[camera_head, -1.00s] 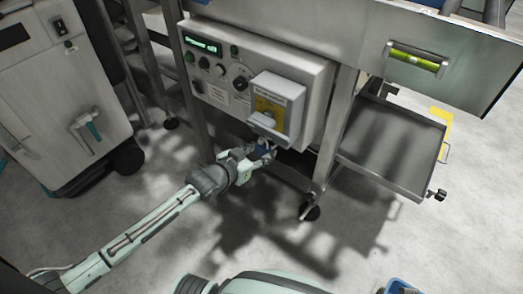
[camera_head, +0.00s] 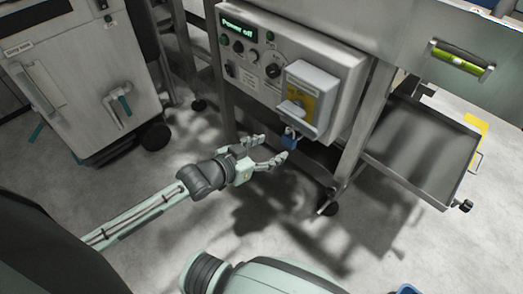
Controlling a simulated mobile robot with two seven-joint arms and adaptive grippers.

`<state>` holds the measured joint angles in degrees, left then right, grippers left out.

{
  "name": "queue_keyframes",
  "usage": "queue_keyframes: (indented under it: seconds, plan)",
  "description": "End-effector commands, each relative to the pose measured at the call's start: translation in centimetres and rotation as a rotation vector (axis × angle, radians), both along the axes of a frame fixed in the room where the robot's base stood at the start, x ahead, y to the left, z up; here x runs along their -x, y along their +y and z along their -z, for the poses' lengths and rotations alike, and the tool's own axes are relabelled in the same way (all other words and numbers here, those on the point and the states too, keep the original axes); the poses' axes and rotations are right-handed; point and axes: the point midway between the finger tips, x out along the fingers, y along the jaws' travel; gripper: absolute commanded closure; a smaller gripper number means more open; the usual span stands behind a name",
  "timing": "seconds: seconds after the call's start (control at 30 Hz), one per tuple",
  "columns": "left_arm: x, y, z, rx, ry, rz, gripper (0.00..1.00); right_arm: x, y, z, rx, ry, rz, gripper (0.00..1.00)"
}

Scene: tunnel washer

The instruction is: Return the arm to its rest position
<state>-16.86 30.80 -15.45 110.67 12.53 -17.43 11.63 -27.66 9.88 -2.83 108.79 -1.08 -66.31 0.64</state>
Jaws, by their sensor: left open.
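My left gripper (camera_head: 272,150) is open and empty, with its two fingers spread apart. It is just below and left of the control box (camera_head: 345,70) on the machine's frame. A blue padlock (camera_head: 289,139) hangs beneath the grey cover (camera_head: 314,84) with a yellow label; it shows close to the gripper's fingertips, and I cannot tell whether they touch. My left arm (camera_head: 150,212) stretches in from the lower left. My right gripper does not show.
The display (camera_head: 238,24) reads "Power off". A metal tray (camera_head: 425,140) juts out at the right. A grey wheeled cabinet (camera_head: 85,85) with a teal-marked handle stands at the left. Frame legs (camera_head: 362,135) stand beside the gripper. Part of a blue object (camera_head: 406,289) shows at the bottom edge.

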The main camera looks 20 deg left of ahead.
Motion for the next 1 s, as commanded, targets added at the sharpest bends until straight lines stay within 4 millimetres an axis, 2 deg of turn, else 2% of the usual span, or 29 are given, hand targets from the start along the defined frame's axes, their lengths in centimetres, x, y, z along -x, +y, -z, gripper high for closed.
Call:
queue_keyframes:
  seconds: [0.03, 0.2, 0.47, 0.57, 0.67, 0.77, 0.8, 0.9, 1.0]
  plan:
    - [0.9, 0.3, -0.3, -0.001, 0.002, 0.001, 0.39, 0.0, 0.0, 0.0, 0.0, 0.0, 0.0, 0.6]
    - [2.4, 0.9, -1.1, -0.001, 0.0, 0.0, 0.39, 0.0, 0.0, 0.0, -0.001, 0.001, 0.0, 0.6]
    - [2.8, 1.0, -1.3, -0.001, -0.001, 0.0, 0.39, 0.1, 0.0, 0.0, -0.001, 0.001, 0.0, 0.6]
    - [3.0, 1.3, -0.6, -0.011, 0.019, -0.011, 0.39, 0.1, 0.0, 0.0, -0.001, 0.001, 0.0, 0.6]
    - [3.9, 2.4, 2.3, -0.062, 0.112, -0.062, 0.39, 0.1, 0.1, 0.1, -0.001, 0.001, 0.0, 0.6]
    - [6.4, 4.4, 7.2, -0.149, 0.285, -0.138, 0.39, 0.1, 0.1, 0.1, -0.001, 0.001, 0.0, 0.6]
    - [7.8, 5.1, 9.2, -0.183, 0.364, -0.168, 0.39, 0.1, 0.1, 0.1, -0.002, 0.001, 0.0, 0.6]
    - [11.9, 6.6, 13.3, -0.257, 0.56, -0.225, 0.39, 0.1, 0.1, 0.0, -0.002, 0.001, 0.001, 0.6]
    - [15.8, 7.4, 16.1, -0.303, 0.723, -0.26, 0.39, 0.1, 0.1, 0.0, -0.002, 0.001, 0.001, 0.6]
